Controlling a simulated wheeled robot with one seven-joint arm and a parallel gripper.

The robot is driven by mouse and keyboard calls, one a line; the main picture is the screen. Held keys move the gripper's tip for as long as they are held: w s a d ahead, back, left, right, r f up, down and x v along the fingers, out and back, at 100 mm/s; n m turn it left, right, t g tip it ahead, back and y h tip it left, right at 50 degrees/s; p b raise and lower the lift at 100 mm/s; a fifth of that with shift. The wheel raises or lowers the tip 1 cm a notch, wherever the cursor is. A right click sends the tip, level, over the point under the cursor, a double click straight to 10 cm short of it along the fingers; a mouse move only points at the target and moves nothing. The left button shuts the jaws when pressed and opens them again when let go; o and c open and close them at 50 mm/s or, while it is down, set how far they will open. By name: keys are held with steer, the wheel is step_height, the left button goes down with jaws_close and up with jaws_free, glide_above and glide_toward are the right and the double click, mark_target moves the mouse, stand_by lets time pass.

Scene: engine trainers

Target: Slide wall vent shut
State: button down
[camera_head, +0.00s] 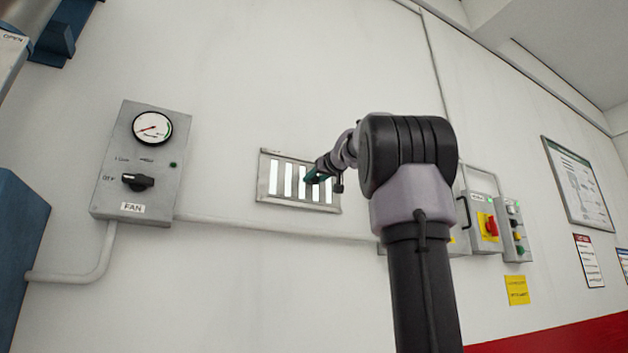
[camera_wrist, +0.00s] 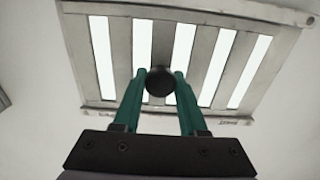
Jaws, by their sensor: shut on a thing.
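The wall vent (camera_head: 283,179) is a grey metal frame with upright slats and bright white gaps between them, on the white wall. It fills the upper part of the wrist view (camera_wrist: 195,14), where several gaps show bright and open. A round dark knob (camera_wrist: 159,81) stands out from the vent, left of the vent's middle in the wrist view. My gripper (camera_wrist: 161,76) has its two green fingers shut on the knob, one on each side. In the head view my gripper (camera_head: 312,177) is at the vent's right part, and my arm hides the knob there.
A grey fan box (camera_head: 140,165) with a gauge and a black rotary switch is on the wall left of the vent. A conduit (camera_head: 270,227) runs below the vent. Right of my arm are a box with a red switch (camera_head: 491,225) and a button box (camera_head: 515,232).

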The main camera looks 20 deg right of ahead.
steer(key=shift+a, duration=1.45)
steer(key=shift+c, duration=2.4)
jaws_free()
steer(key=shift+a, duration=0.1)
steer(key=shift+s, duration=0.1)
glide_toward(301, 181)
steer(key=s, duration=0.4)
steer(key=shift+s, duration=0.3)
